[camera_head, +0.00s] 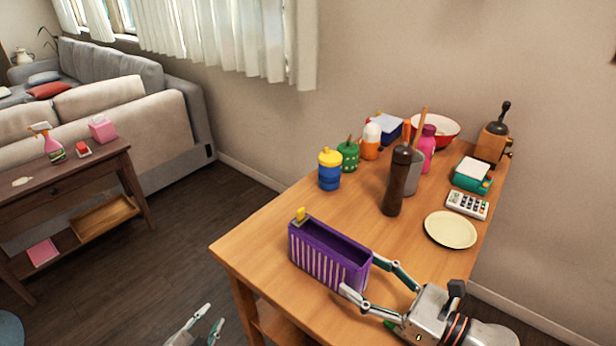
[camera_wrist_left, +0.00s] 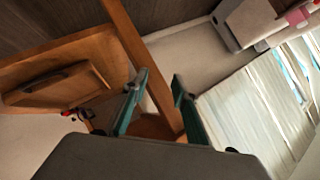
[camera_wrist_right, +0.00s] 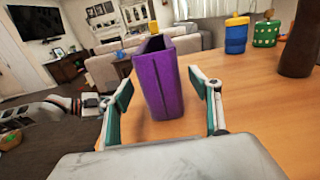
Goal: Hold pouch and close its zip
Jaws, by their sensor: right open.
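The purple pouch (camera_head: 328,258) with white stripes stands upright near the table's front left edge, its long top open. A yellow zip pull (camera_head: 300,214) sits at its far left end. My right gripper (camera_head: 358,274) is open, with its fingers on either side of the pouch's near right end. My left gripper (camera_head: 209,322) is open and empty, low in front of the table's left edge. In the left wrist view its fingers (camera_wrist_left: 156,98) are apart with nothing between.
A dark pepper mill (camera_head: 397,182), blue cup (camera_head: 330,170), green pot (camera_head: 347,155) and cream plate (camera_head: 450,229) stand behind the pouch. A calculator (camera_head: 467,205) lies at the right. The wooden table (camera_head: 260,240) is clear left of the pouch.

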